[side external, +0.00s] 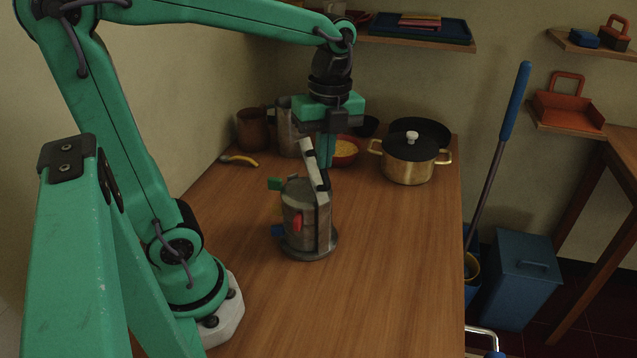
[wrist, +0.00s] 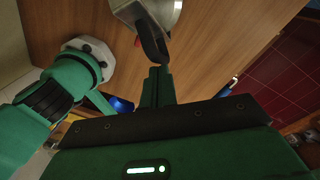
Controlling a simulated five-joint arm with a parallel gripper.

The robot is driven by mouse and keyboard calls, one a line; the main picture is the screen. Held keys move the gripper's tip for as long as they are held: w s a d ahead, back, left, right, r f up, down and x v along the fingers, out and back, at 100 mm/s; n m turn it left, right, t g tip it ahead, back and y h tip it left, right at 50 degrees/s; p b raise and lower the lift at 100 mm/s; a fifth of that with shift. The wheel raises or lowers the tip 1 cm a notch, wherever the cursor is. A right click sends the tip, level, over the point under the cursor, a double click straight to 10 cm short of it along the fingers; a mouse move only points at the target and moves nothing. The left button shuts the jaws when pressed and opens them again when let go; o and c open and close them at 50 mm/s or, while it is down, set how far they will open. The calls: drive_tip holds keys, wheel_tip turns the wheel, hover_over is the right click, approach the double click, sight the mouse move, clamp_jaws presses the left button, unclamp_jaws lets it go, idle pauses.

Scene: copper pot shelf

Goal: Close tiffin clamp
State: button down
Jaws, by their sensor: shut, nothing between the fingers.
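The tiffin (side external: 299,222) is a grey metal stacked can standing upright on a round base on the wooden table. It carries colored tabs: green at the upper left, blue at the lower left and red at the front. Its pale clamp bar (side external: 313,165) rises above the can and leans up to the left, with a dark piece near its middle. My gripper (side external: 326,180) points down with shut, empty fingers right beside the clamp bar; I cannot tell whether they touch. In the wrist view the shut fingertips (wrist: 158,72) are just below a dark rounded end of the clamp (wrist: 152,42); part of the metal tiffin (wrist: 162,12) shows at the top.
A brass pot (side external: 408,163) with a lid stands at the back right. A red bowl (side external: 345,151), a brown cup (side external: 252,129) and a yellow-handled tool (side external: 240,159) lie along the back. The front and right of the table (side external: 390,270) are clear.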

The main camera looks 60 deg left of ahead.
sight(305, 152)
drive_tip(key=a, duration=0.3)
drive_tip(key=shift+s+f, duration=0.1)
drive_tip(key=shift+s+a+f, duration=0.1)
drive_tip(key=shift+a+f, duration=0.2)
drive_tip(key=shift+a, duration=0.5)
drive_tip(key=shift+a+f, duration=0.3)
drive_tip(key=shift+a, duration=0.45)
drive_tip(key=shift+r, duration=0.1)
drive_tip(key=shift+s+r, duration=0.1)
drive_tip(key=shift+r, duration=0.4)
drive_tip(key=r, duration=0.3)
drive_tip(key=shift+s, duration=0.3)
drive_tip(key=a+f, duration=0.3)
drive_tip(key=a, duration=0.6)
drive_tip(key=shift+a+f, duration=0.15)
drive_tip(key=shift+a, duration=0.1)
